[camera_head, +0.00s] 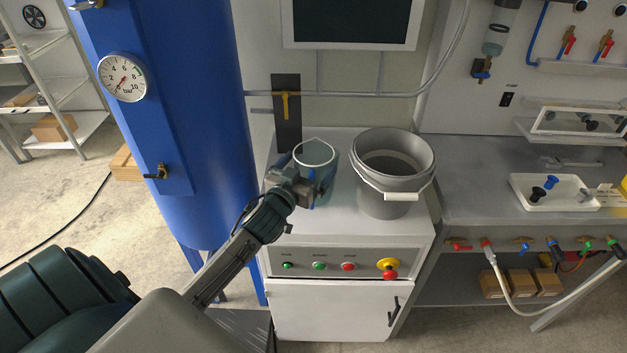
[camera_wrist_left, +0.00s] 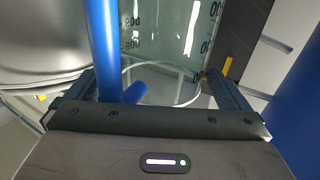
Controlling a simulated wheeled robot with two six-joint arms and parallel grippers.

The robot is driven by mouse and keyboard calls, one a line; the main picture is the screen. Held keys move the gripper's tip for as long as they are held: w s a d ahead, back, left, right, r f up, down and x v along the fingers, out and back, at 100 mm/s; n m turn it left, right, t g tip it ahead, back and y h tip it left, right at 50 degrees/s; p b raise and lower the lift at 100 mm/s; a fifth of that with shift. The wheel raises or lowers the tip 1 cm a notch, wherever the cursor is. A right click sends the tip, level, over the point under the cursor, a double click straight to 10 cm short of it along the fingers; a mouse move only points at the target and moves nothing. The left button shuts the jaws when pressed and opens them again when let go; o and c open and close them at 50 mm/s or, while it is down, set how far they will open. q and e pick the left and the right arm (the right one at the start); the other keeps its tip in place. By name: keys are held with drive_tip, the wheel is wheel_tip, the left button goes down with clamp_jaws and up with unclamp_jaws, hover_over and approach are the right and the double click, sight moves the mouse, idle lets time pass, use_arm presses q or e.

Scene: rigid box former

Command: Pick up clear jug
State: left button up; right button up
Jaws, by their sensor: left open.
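The clear jug (camera_head: 314,154) stands on the white cabinet top, between the blue tank and the grey bucket. My left gripper (camera_head: 309,187) is at the near side of the jug and partly covers it. In the left wrist view the clear jug (camera_wrist_left: 165,50), with dark volume marks and a blue handle (camera_wrist_left: 104,45), fills the space ahead of the jaws. The left gripper (camera_wrist_left: 150,90) is open, with one finger to each side of the jug's lower part. I cannot tell whether the fingers touch it. My right gripper is not in view.
A grey bucket (camera_head: 393,165) with a white-gripped bail stands close to the right of the jug. The blue tank (camera_head: 205,120) rises at the left. A dark panel with a yellow lever (camera_head: 286,105) is behind. A white tray (camera_head: 545,203) lies on the right bench.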

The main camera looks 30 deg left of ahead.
use_arm(q)
drive_tip(key=c, duration=1.2)
